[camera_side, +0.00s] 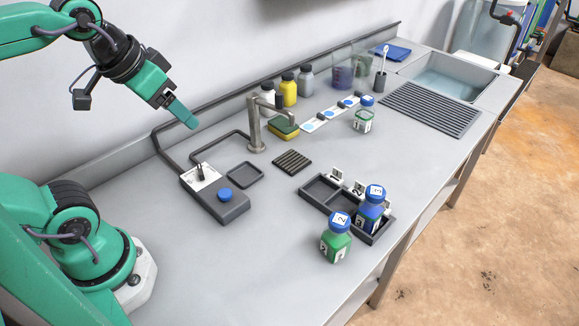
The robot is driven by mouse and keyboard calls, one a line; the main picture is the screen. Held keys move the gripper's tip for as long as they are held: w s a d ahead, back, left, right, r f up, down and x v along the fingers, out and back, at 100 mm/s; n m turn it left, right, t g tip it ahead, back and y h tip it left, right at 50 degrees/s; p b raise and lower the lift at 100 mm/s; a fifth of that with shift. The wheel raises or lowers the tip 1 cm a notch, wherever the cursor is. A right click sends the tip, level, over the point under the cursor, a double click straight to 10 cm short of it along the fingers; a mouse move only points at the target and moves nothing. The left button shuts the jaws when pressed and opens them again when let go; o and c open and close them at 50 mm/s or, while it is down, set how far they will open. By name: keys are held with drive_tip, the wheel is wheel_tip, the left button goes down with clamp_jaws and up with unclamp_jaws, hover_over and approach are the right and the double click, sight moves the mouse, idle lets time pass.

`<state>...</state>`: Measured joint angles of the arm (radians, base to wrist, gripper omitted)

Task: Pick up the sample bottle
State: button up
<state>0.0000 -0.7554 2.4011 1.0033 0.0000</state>
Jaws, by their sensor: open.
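Three small bottles with blue caps are in view, and I cannot tell which one the task means. A green bottle (335,246) with a 2 on its cap stands upright on the bench at the rack's near left. A blue bottle (370,214) with a 3 on its cap stands in the right part of the dark rack (314,193). A clear bottle with some green in it (363,121) stands upright farther back. My gripper (188,119) is open and empty, raised at the upper left, well apart from all of them.
A grey metal spout (253,124) stands mid-bench beside a green-yellow sponge (285,128). A box with a blue button (216,195) lies left. Yellow (289,90) and grey (306,81) bottles line the back. A drain rack (430,108) and sink (449,78) are far right.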

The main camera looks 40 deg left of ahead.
drive_tip(key=w+d+r+m+g, duration=0.1)
drive_tip(key=w+d+r+g, duration=0.3)
drive_tip(key=w+d, duration=0.65)
drive_tip(key=m+g, duration=0.1)
drive_tip(key=g, duration=0.1)
hover_over(337, 236)
drive_tip(key=w+a, duration=0.2)
wheel_tip(337, 236, down, 2)
drive_tip(key=f, duration=1.9)
drive_tip(key=shift+s+d+f, duration=0.15)
drive_tip(key=shift+d, duration=0.1)
drive_tip(key=shift+s+d+f, duration=0.1)
drive_tip(key=shift+d+f, duration=0.05)
drive_tip(key=shift+f, duration=1.85)
drive_tip(key=shift+d+f, duration=0.15)
drive_tip(key=shift+f, duration=1.85)
drive_tip(key=c, duration=1.2)
drive_tip(key=shift+r, duration=0.1)
drive_tip(key=shift+c, duration=0.2)
